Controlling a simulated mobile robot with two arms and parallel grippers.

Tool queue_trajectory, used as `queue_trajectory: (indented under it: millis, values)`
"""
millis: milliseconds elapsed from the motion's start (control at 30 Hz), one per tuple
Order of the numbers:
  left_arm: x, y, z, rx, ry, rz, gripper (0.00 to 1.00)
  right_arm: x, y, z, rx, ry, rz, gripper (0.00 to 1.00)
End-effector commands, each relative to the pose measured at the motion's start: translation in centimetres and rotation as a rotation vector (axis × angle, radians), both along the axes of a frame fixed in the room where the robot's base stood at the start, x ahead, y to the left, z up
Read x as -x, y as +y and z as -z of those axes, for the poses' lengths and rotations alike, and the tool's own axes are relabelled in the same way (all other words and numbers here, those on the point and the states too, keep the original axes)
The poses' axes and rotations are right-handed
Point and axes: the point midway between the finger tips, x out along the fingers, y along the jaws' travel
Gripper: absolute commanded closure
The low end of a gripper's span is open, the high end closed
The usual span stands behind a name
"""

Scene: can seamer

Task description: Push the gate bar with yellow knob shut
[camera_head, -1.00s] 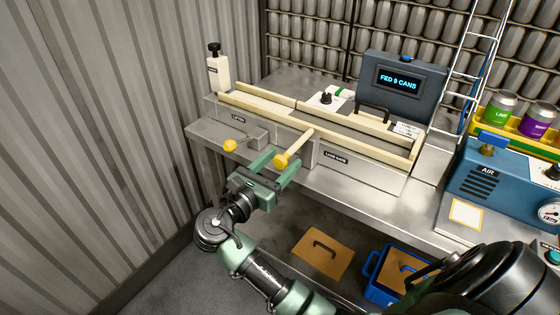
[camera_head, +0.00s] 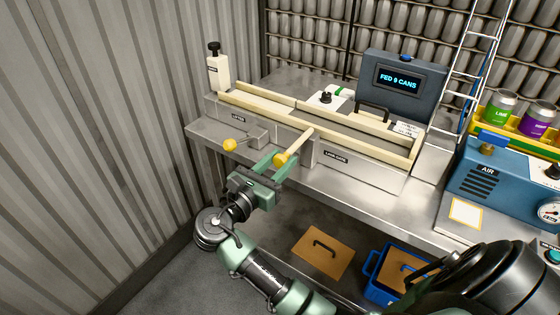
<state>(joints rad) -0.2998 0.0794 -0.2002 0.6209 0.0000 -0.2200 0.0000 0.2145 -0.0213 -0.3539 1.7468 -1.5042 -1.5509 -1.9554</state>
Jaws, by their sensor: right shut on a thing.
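The gate bar (camera_head: 300,142) is a pale bar sticking out from the front of the conveyor lane, beside the "LANE GATE" label. Its yellow knob (camera_head: 281,159) is at the near end. My right gripper (camera_head: 277,162) comes from below with its green fingers on either side of the knob and is shut on it. The fingers partly hide the knob's sides. My left gripper is not in view.
Pale rails (camera_head: 370,151) line the lane on the steel bench (camera_head: 350,183). A display box (camera_head: 390,85) reading "FED 9 CANS" stands behind. The blue air unit (camera_head: 490,183) is at right.

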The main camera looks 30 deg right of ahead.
Motion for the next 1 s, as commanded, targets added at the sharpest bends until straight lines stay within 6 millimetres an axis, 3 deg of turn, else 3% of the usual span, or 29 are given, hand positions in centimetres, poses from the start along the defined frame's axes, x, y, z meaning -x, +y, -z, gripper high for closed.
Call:
queue_trajectory:
  millis: [767,867,1000]
  values:
    - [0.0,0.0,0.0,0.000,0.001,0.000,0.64,0.0,0.0,0.1,-0.001,0.002,0.000,1.00]
    - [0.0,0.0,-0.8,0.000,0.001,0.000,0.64,-0.3,-0.7,-0.2,0.000,0.003,0.002,1.00]
    - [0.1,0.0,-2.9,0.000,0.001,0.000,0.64,-1.3,-3.3,-0.7,0.003,0.005,0.003,1.00]
